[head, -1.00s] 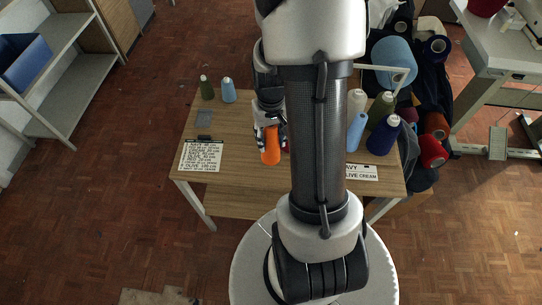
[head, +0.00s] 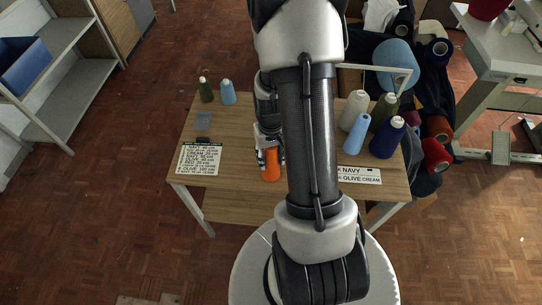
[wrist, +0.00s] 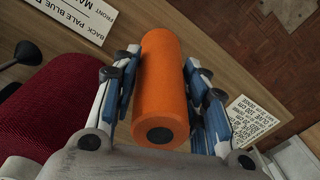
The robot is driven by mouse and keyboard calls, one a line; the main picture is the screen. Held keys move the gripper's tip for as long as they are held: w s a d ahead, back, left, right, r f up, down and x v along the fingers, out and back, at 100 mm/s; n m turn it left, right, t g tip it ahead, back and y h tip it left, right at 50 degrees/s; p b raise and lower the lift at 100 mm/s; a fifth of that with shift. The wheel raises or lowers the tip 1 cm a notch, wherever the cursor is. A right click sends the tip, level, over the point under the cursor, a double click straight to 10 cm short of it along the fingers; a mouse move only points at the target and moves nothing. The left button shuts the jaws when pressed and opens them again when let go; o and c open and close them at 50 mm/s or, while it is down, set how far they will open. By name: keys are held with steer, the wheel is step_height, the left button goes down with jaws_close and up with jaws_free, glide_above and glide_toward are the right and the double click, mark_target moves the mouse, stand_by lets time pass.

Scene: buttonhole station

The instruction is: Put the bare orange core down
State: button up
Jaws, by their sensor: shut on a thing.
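The bare orange core (head: 271,166) is a smooth orange tube over the wooden table (head: 240,190), near its front edge and left of my arm. In the wrist view the orange core (wrist: 163,85) lies lengthwise between the blue-padded fingers, its dark-centred end towards the camera. My gripper (head: 270,152) is shut on it, with the fingers on both sides; it also shows in the wrist view (wrist: 160,98). I cannot tell whether the core touches the table top.
A list card (head: 199,159) lies left of the core, with a grey plate (head: 203,121) behind it. Olive (head: 206,90) and pale blue (head: 228,92) cones stand back left. Several cones stand on the right. A dark red cone (wrist: 55,110) is beside my gripper.

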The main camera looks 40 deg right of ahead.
steer(key=o, duration=0.9)
steer(key=shift+f, duration=0.15)
step_height(320, 180, up, 12)
steer(key=p, duration=0.4)
steer(key=s+a+r+n+t, duration=0.3)
steer(key=a+r, duration=1.1)
steer(key=r, duration=0.4)
steer(key=s+a+r, duration=0.1)
steer(key=s+a, duration=0.1)
steer(key=s+a+r+n+t, duration=0.1)
steer(key=s+a+r, duration=0.1)
steer(key=s+a+r+n, duration=0.1)
steer(key=s+a, duration=0.1)
steer(key=shift+s+a+r+t, duration=0.15)
steer(key=shift+t, duration=0.15)
